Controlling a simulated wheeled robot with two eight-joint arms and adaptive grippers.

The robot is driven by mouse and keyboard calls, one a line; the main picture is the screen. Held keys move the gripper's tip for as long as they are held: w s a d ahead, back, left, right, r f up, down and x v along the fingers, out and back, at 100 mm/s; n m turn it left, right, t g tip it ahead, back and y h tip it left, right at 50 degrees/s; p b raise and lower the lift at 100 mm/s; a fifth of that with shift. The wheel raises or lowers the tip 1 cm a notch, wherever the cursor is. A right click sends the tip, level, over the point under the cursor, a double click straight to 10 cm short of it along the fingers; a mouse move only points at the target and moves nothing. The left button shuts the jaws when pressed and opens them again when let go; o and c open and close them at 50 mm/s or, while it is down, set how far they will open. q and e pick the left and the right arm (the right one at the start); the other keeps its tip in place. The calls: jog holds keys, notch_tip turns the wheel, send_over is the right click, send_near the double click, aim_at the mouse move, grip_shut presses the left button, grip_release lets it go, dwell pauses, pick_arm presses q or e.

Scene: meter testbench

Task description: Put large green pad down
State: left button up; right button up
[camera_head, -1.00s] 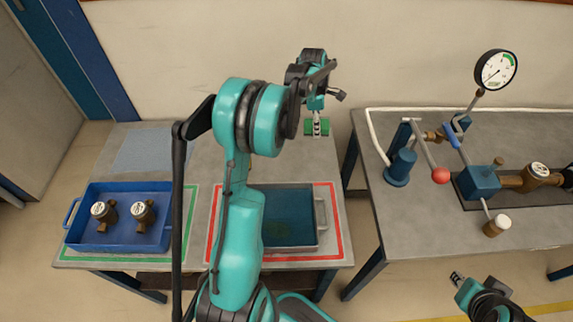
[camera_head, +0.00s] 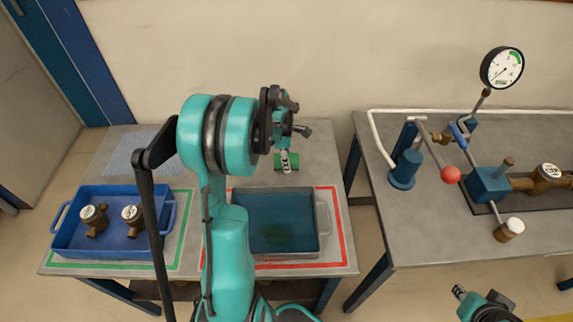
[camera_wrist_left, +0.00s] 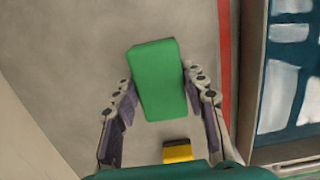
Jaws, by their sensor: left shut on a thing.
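The large green pad (camera_head: 293,162) is a green block at the back right of the left table (camera_head: 320,150), behind the red-outlined area. In the left wrist view the green pad (camera_wrist_left: 158,80) sits slightly tilted between both fingers. My left gripper (camera_head: 286,158) is shut on it; the fingers in the wrist view (camera_wrist_left: 160,88) lie along its two long sides. I cannot tell whether the pad touches the table surface. My right gripper (camera_head: 458,291) shows small at the lower right, away from the pad; its jaw state is unclear.
A dark teal tray (camera_head: 325,225) stands inside the red outline. A blue tray (camera_head: 60,232) with two brass meters stands in the green outline. A blue-grey mat (camera_head: 128,152) lies at the back left. The test bench (camera_head: 430,230) with a gauge (camera_head: 502,67) stands right, across a gap.

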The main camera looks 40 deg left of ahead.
pick_arm(q)
jog(key=shift+f, duration=0.65)
jog(key=shift+f, duration=0.1)
jog(key=o, duration=0.7)
jog(key=shift+f, duration=0.1)
jog(key=o, duration=0.4)
